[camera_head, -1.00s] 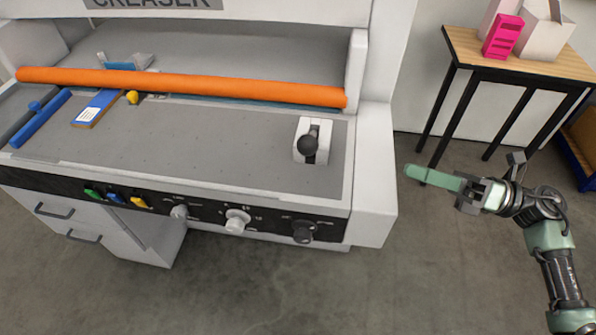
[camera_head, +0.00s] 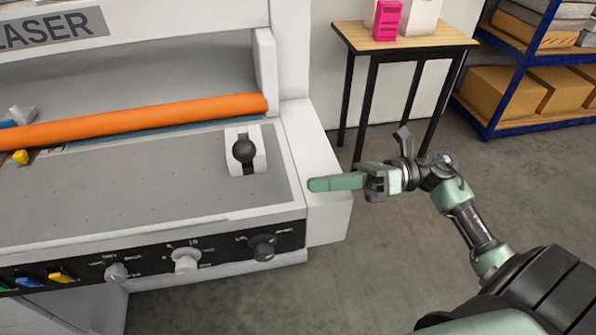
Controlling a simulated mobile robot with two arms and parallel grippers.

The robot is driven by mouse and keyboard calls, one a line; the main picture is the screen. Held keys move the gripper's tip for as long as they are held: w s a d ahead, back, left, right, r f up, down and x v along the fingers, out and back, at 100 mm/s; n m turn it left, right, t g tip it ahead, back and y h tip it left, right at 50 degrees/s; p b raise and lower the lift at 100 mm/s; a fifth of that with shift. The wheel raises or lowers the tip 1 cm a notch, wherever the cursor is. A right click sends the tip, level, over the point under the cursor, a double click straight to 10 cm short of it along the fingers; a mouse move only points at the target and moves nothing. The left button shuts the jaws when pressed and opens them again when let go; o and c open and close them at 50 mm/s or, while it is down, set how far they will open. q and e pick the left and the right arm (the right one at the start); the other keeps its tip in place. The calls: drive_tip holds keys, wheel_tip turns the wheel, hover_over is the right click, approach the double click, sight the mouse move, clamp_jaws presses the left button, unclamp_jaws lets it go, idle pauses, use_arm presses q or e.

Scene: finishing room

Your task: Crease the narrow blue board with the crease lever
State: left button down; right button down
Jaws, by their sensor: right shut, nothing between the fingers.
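The crease lever (camera_head: 243,150) has a black ball knob in a white slotted housing at the right end of the creaser's grey bed (camera_head: 130,190). My right gripper (camera_head: 314,185) is shut and empty. It points left and shows in front of the machine's white right side, to the right of the lever and apart from it. The narrow blue board is not visible in this view. My left gripper is not in view.
An orange roller bar (camera_head: 140,118) spans the bed. Knobs (camera_head: 186,260) line the black front panel. A wooden-topped table (camera_head: 400,42) with a pink item (camera_head: 387,20) stands behind, and a blue shelf with boxes (camera_head: 496,95) stands at right. Grey floor is clear at lower middle.

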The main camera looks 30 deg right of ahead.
drive_tip(key=p+x, duration=0.1)
drive_tip(key=x, duration=0.5)
drive_tip(key=p+x, duration=0.1)
drive_tip(key=x, duration=0.2)
drive_tip(key=shift+r+p, duration=0.35)
drive_tip(key=shift+r, duration=0.05)
drive_tip(key=shift+w+r+p, duration=0.55)
drive_tip(key=shift+w+r, duration=0.15)
drive_tip(key=shift+r, duration=0.2)
drive_tip(key=shift+w+r, duration=0.45)
drive_tip(key=shift+w, duration=0.05)
drive_tip(key=shift+p, duration=0.3)
drive_tip(key=w+d+r+m+p, duration=0.4)
drive_tip(key=w+r+m+p, duration=0.5)
drive_tip(key=w+m, duration=0.4)
drive_tip(key=shift+w+r+m+h, duration=0.15)
drive_tip(key=shift+r+m+h, duration=0.15)
drive_tip(key=shift+r+m, duration=0.15)
drive_tip(key=shift+w+r, duration=0.1)
